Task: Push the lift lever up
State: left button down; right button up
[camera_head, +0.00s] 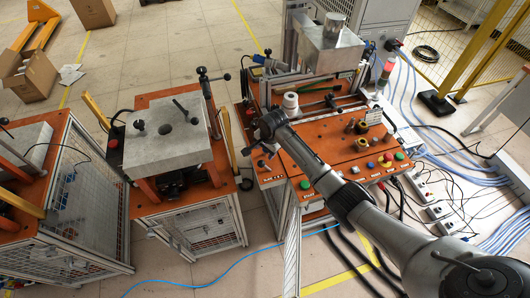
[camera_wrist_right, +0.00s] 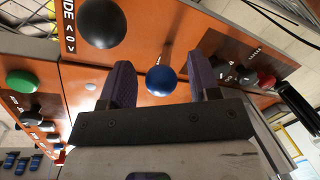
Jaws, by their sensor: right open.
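In the right wrist view a blue ball knob (camera_wrist_right: 160,80) on a small stem stands on the orange panel (camera_wrist_right: 75,92). My right gripper (camera_wrist_right: 162,82) is open, with a dark purple finger on each side of the blue knob and visible gaps between. A large black ball knob (camera_wrist_right: 103,22) with printed lettering and arrows beside it lies beyond the left finger. I cannot read which knob is marked as the lift lever. In the head view my right gripper (camera_head: 262,148) is over the left end of the orange control panel (camera_head: 330,165) and hides the knobs there. My left gripper is not in view.
A green button (camera_wrist_right: 22,82) and other controls are at the left in the wrist view; black and red knobs (camera_wrist_right: 245,75) are to the right. In the head view, an orange cart with a metal block (camera_head: 165,140) stands left of the panel. Cables (camera_head: 460,160) cover the floor at right.

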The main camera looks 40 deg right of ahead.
jog(key=shift+w+f, duration=0.2)
jog(key=shift+f, duration=0.75)
grip_shut()
